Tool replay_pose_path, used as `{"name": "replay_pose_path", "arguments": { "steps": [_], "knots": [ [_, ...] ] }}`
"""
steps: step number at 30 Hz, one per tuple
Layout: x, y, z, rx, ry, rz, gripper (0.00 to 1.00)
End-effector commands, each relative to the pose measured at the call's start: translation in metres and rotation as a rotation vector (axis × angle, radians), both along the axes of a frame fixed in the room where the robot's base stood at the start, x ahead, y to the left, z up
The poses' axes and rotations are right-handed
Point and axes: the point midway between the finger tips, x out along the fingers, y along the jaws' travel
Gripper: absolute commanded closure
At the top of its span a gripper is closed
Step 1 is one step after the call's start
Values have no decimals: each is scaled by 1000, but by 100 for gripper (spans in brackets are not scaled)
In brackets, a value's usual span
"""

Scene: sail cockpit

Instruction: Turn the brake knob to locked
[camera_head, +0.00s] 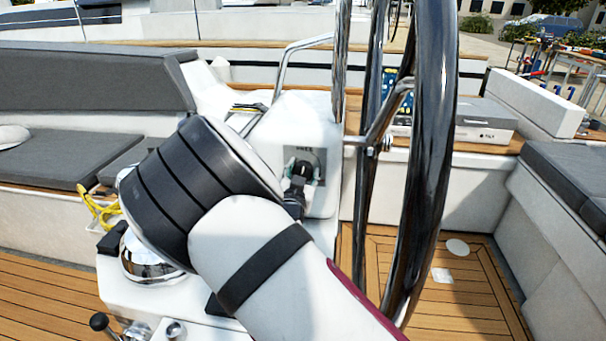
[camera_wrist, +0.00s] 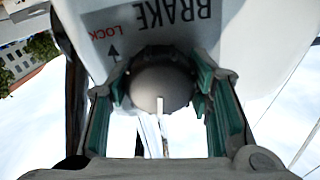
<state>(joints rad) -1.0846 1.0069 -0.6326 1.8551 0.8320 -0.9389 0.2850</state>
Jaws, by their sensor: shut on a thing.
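The brake knob (camera_wrist: 160,82) is a round grey-brown knob seen end-on in the wrist view. My gripper (camera_wrist: 160,92) has its two teal-padded fingers on either side of it, shut on it. A short white mark on the knob points to the bottom of that picture. The white label plate (camera_wrist: 150,35) reads "BRAKE" upside down, with red "LOCK" and an arrow at upper left of the knob. In the head view my gripper (camera_head: 298,178) is at the dark plate marked "FREE" (camera_head: 306,151) on the white pedestal (camera_head: 318,200); the knob is hard to make out there.
The large steering wheel (camera_head: 432,150) stands close to the right of my gripper. A chrome compass dome (camera_head: 140,262) is on the pedestal, partly behind my arm. A grey bench cushion (camera_head: 55,158) is at left. Teak floor (camera_head: 440,300) is open at lower right.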

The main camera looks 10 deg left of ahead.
Motion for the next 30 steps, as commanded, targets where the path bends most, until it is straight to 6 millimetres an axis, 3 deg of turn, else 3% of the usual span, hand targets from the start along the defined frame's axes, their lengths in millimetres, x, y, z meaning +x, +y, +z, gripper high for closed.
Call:
{"name": "replay_pose_path", "arguments": {
  "steps": [30],
  "knots": [
    [2, -1, -2, 959, -39, -79, 81]
  ]
}}
